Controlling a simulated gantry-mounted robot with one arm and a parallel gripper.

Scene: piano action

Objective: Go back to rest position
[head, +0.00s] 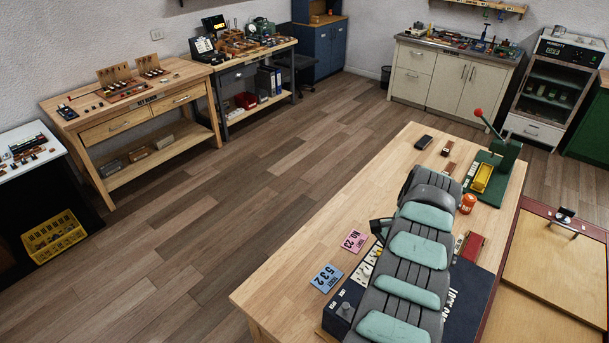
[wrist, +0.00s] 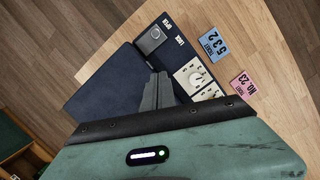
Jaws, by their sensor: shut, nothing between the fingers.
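My gripper (wrist: 158,92) shows in the wrist view with its dark fingers together and nothing between them. It points down over a dark blue device (wrist: 110,90) on the wooden bench and looks apart from it, though the exact height is hard to tell. The device has a grey knob (wrist: 152,38) marked lock and open, and a cream panel with a dial (wrist: 197,78). In the head view my grey and green arm stretches over the bench and covers much of the device (head: 455,296). My fingertips are not clearly visible there.
Blue tag 532 (head: 326,277) and pink tag NO. 23 (head: 354,241) lie left of the device. An orange can (head: 467,203), a green press with a red-knobbed lever (head: 507,150) and a phone (head: 424,142) stand farther back. The bench's left part (head: 290,270) is clear.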

